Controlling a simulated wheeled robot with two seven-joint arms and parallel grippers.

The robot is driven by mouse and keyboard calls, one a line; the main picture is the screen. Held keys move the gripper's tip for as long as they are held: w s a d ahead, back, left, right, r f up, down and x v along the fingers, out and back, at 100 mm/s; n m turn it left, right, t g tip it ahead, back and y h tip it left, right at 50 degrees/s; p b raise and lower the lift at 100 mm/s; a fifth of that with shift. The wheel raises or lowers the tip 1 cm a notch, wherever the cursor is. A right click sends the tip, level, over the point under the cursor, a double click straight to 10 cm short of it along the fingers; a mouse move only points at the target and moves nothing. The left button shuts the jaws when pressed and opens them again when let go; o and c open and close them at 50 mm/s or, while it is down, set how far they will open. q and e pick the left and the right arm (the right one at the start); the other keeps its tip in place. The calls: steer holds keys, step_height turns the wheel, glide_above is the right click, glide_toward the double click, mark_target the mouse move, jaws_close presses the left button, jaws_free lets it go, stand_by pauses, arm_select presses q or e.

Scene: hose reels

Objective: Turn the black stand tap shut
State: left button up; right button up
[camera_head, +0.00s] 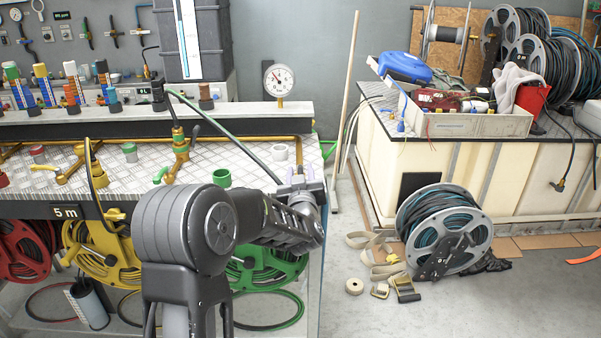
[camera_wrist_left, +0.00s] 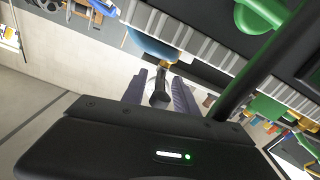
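My left gripper (camera_head: 302,180) is at the front right end of the tread-plate bench, its fingers pointing away from me. In the left wrist view its two purple-grey fingers (camera_wrist_left: 160,92) stand apart. A dark, round-ended piece (camera_wrist_left: 160,98) lies between them, with narrow gaps beside it and a brass part (camera_wrist_left: 164,65) beyond. It looks like the black stand tap's lever, but I cannot be sure. In the head view my gripper covers this spot, so the black tap's body is hidden. My right gripper is not in view.
A green-marked brass tap (camera_head: 179,155) and a yellow-marked one (camera_head: 88,165) stand left on the bench (camera_head: 140,180). A dark hose (camera_head: 225,132) runs down towards my gripper. A pressure gauge (camera_head: 279,79) stands behind.

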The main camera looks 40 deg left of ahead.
arm_select(q)
jaws_close()
stand_by(0.4)
stand_by(1.1)
